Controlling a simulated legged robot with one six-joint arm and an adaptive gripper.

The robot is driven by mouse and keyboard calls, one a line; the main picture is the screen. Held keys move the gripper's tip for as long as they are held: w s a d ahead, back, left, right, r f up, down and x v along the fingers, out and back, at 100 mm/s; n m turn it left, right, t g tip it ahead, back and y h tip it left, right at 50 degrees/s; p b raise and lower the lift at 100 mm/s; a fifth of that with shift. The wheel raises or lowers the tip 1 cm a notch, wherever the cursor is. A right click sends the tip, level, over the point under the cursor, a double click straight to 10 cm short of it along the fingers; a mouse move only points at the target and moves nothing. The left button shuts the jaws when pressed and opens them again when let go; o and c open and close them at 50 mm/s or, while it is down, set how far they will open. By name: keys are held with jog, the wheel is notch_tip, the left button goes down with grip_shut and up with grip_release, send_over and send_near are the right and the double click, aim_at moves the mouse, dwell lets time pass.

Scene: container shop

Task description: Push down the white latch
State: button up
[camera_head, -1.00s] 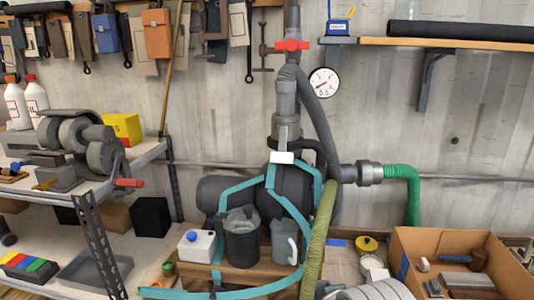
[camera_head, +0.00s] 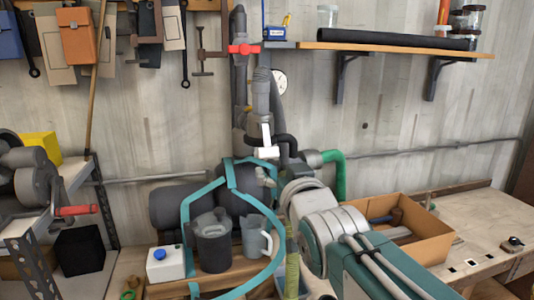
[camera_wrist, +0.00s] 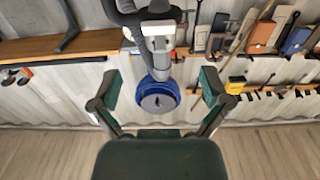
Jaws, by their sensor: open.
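The white latch (camera_head: 267,152) shows as a small white block on the grey vertical pipe (camera_head: 262,98), above the dark pump body, in the head view. In the wrist view, a white piece that looks like the latch (camera_wrist: 158,29) is at top centre on grey fittings, above a blue round part (camera_wrist: 158,95). My gripper (camera_wrist: 161,88) has its two green fingers spread wide. The blue part appears between them in the picture, with no visible contact. In the head view my arm reaches in from the lower right towards the pump; the fingers cannot be made out there.
A teal strap (camera_head: 185,225) loops around the pump and jugs. A white container (camera_head: 165,264), a dark jug (camera_head: 213,243) and a grey jug (camera_head: 256,238) stand in front. A cardboard box (camera_head: 425,245) is at right. A wall shelf (camera_head: 390,48) runs above.

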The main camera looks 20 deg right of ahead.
aim_at(269, 153)
jog(key=w, duration=0.1)
jog(key=w+d, duration=0.1)
jog(key=w, duration=0.2)
jog(key=shift+w+d, duration=0.1)
jog(key=shift+d, duration=0.15)
jog(key=w, duration=0.1)
jog(key=w+a, duration=0.1)
jog(key=w, duration=0.1)
jog(key=w+a, duration=0.1)
jog(key=shift+w+a, duration=0.2)
jog(key=shift+w, duration=0.1)
jog(key=shift+w+d, duration=0.5)
jog(key=shift+d, duration=0.4)
jog(key=shift+a, duration=0.4)
jog(key=c, duration=0.9)
jog(key=shift+c, duration=1.3)
